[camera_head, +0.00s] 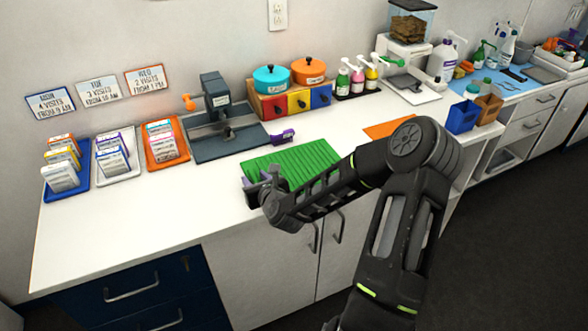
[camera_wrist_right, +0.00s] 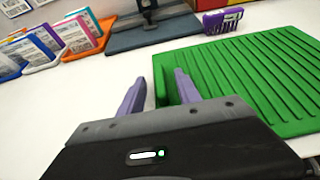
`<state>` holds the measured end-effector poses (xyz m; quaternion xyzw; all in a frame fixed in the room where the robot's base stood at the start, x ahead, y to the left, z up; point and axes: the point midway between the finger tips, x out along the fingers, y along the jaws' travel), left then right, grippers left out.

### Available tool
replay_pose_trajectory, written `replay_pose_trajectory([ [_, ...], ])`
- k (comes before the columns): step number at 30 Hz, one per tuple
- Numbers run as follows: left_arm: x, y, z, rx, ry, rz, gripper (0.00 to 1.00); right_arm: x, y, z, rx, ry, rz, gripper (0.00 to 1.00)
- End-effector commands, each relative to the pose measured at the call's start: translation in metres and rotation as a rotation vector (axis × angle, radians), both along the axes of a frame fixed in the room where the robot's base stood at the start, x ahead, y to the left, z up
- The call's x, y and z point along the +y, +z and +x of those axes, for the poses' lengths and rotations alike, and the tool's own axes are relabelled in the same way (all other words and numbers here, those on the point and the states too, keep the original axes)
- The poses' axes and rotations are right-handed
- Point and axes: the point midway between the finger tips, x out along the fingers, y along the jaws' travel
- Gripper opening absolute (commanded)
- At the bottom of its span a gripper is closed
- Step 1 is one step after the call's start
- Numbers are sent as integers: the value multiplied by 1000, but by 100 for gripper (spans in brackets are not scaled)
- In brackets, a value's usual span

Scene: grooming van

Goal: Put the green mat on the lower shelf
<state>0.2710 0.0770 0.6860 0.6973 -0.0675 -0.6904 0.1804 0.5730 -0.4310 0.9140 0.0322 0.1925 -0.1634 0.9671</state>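The green mat (camera_head: 300,160) is ridged and lies flat on the white counter near its front edge. My right gripper (camera_head: 262,184) is at the mat's left side, low over the counter. In the right wrist view its two purple fingers (camera_wrist_right: 160,88) are apart, and the left edge of the green mat (camera_wrist_right: 250,75) shows between them. The right finger overlaps the mat in the picture; I cannot tell whether it touches. Open shelving (camera_head: 498,160) shows under the counter at the right, partly hidden. My left gripper is not in view.
A grey tray with a clamp-like stand (camera_head: 232,140) and a purple brush (camera_head: 283,137) lie behind the mat. An orange sheet (camera_head: 388,128) lies to its right. Card trays (camera_head: 118,170) stand at left. The counter front left of the mat is clear. Cabinet handles (camera_head: 338,227) project below.

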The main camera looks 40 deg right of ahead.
Motion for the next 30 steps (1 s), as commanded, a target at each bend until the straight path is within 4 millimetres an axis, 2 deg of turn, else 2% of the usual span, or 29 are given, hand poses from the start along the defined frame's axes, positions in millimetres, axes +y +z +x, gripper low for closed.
replay_pose_trajectory([
  [14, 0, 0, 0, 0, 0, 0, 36, 0, 0, 0, 0, 0, 0, 40],
  [27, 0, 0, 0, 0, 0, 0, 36, 0, 0, 0, 0, 0, 0, 4],
  [30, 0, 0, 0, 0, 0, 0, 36, 0, 0, 0, 0, 0, 0, 0],
])
